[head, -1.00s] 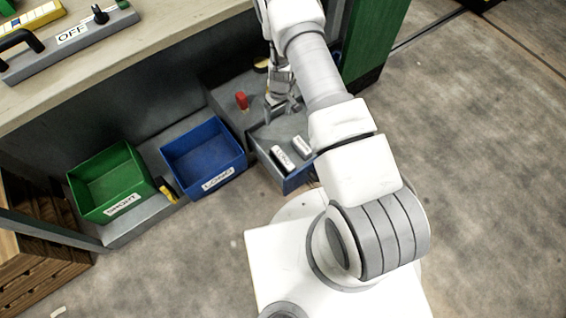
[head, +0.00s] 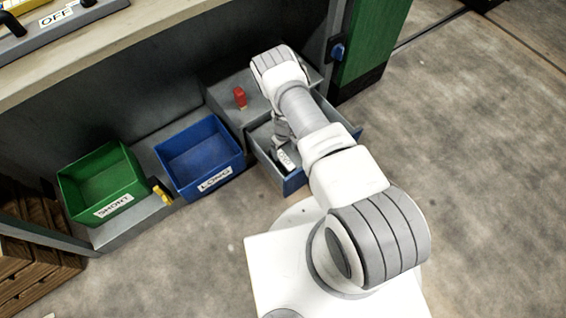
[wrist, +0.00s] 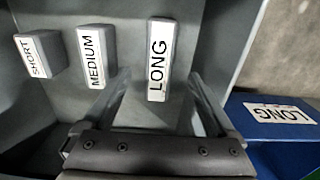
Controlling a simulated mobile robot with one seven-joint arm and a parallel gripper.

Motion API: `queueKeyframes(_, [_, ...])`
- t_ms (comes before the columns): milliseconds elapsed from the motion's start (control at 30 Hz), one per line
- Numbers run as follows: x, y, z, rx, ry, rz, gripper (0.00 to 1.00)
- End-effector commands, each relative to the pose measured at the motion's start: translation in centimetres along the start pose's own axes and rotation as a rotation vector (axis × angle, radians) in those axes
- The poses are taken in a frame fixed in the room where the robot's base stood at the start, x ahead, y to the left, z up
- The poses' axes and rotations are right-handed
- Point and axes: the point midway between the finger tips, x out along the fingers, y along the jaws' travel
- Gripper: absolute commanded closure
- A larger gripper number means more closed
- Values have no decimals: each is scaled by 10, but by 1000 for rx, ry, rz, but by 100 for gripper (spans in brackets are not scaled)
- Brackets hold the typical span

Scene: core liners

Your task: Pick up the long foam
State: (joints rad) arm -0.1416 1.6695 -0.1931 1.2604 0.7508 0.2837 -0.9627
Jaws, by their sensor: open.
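The long foam (wrist: 158,62) is a grey block with a white label reading LONG. In the wrist view it stands in a grey drawer, in front of my gripper (wrist: 158,95) and between the lines of its two open fingers. The fingers do not touch it as far as I can see. In the head view my gripper (head: 281,138) is down over the drawer, beside a labelled block (head: 286,160). My arm hides much of the drawer there.
The medium foam (wrist: 96,57) and short foam (wrist: 39,55) stand left of the long one. A blue bin (head: 203,160) labelled LONG and a green bin (head: 102,185) labelled SHORT sit left of the drawer (head: 297,180). A red object (head: 240,97) stands on the ledge behind.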

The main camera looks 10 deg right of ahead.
Motion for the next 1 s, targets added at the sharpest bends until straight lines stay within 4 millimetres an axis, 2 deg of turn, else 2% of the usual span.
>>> queueKeyframes(33, [10,0,0,-1,0,0,9])
queueKeyframes(267, [24,0,1,-1,-1,0,9])
queueKeyframes(533, [63,1,4,-2,-1,1,9])
queueKeyframes(867, [68,1,4,0,0,0,9])
queueKeyframes(1000, [68,1,4,0,0,0,30])
